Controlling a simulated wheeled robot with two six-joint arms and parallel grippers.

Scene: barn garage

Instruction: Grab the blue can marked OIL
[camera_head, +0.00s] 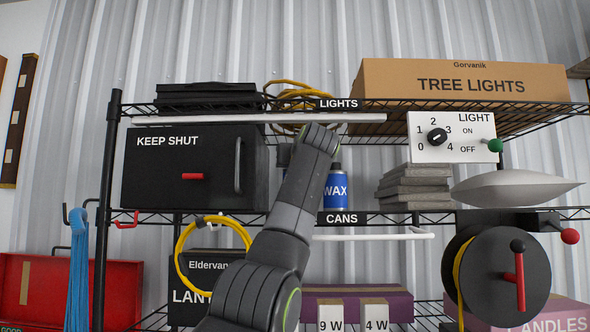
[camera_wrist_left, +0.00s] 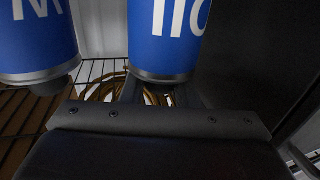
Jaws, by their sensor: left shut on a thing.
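The blue can marked OIL (camera_wrist_left: 168,45) shows in the left wrist view, its lettering upside down and partly cut off. My left gripper (camera_wrist_left: 160,92) is shut on its end, with dark fingers on both sides. In the head view my left forearm and wrist hide this can and the gripper. A second blue can, marked WAX (camera_head: 336,190), stands on the middle shelf just right of my arm. The WAX can also shows at the left of the wrist view (camera_wrist_left: 38,40), beside the held can and apart from the fingers. My right gripper is not in view.
A black KEEP SHUT box (camera_head: 190,170) stands close left of my arm. Grey slabs (camera_head: 412,188) and a light control panel (camera_head: 452,137) are to the right. A white bar (camera_head: 230,119) runs along the upper shelf edge. A reel (camera_head: 490,275) is lower right.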

